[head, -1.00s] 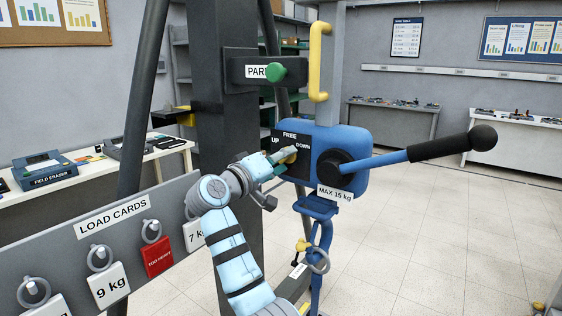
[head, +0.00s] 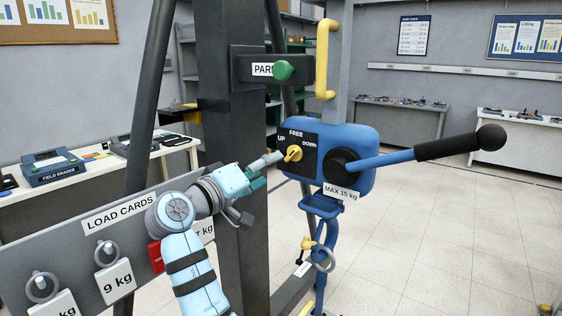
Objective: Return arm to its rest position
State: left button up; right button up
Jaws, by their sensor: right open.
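My right arm reaches up from the bottom of the head view, and its gripper (head: 264,171) is open with nothing between the fingers. The gripper is just left of the blue hoist (head: 358,150), apart from its yellow selector knob (head: 293,153). The knob sits on a black plate marked UP, FREE and DOWN; its exact setting is hard to read. The upper finger overlaps the plate's left edge in the picture. My left gripper is not in view.
A lever with a black handle (head: 443,149) sticks out right of the hoist. The load cards board (head: 60,237) stands behind my arm and is partly hidden by it. A dark post (head: 233,110) rises behind the gripper. Open floor (head: 440,240) lies to the right.

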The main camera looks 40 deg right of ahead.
jog(key=v, duration=0.3)
jog(key=shift+a, duration=0.1)
